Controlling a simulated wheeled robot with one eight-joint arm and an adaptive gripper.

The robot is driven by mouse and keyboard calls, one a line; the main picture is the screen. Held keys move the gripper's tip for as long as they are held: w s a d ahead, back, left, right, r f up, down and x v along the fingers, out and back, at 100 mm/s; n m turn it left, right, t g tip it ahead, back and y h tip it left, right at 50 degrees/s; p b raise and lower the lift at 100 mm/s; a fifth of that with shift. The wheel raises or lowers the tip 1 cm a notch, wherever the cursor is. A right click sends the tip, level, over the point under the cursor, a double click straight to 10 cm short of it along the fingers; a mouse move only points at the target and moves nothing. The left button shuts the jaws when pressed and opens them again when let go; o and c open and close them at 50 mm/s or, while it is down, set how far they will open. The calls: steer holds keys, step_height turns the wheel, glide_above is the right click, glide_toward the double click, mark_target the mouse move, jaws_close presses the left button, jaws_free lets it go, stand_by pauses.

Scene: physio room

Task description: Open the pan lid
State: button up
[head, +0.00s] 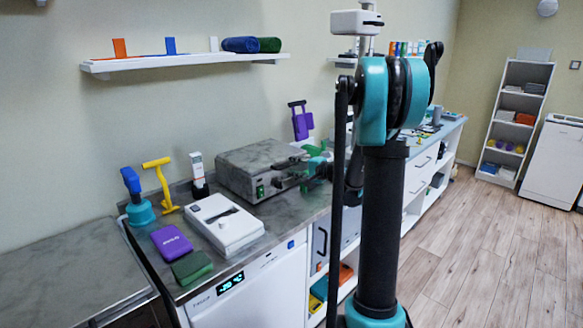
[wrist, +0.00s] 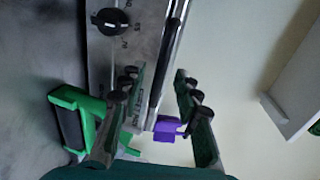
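The pan (head: 262,170) is a low grey marbled box on the counter, with a flat lid (head: 258,153) that looks closed. Its front panel, with a black knob (wrist: 112,21), shows in the wrist view. A long dark bar or edge (wrist: 174,35) runs along the panel's side there. My gripper (wrist: 157,78) is open, its two fingers spread either side of the panel's edge near that bar. I cannot tell whether either finger touches it. In the head view my gripper (head: 296,178) is at the pan's front right corner, partly hidden by my arm.
A green-handled item (wrist: 75,115) is close beside my left finger. A purple item (head: 302,122) stands behind the pan. A white box (head: 226,222), purple block (head: 171,241) and green block (head: 191,266) lie front left. A wall shelf (head: 185,63) hangs above.

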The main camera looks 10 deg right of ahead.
steer(key=shift+w+a+f, duration=0.1)
steer(key=shift+w+a, duration=0.25)
steer(key=shift+w, duration=0.1)
jaws_close()
